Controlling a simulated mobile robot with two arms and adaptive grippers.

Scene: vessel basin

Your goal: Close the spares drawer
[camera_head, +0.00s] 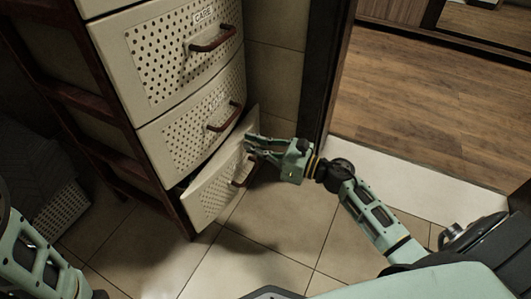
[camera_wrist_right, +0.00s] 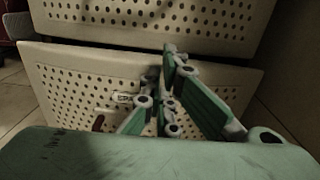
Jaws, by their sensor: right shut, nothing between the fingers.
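The spares drawer (camera_head: 212,195) is the lowest cream perforated drawer of the cabinet. It stands partly open, its front jutting out past the drawer above, with a dark gap along its top. It has a brown handle (camera_head: 243,172). In the right wrist view its front (camera_wrist_right: 75,75) fills the middle, with a small label partly hidden behind my fingers. My right gripper (camera_head: 249,144) is shut and empty, with its fingertips at the upper right part of the drawer front; I cannot tell if they touch. It also shows in the right wrist view (camera_wrist_right: 165,70). My left gripper is not in view.
Two more drawers, the middle one (camera_head: 195,118) and the upper one (camera_head: 175,55), look shut above. A dark door frame (camera_head: 321,75) stands right of the cabinet. A perforated basket (camera_head: 62,212) is at the left. The tiled floor (camera_head: 265,220) before the drawer is clear.

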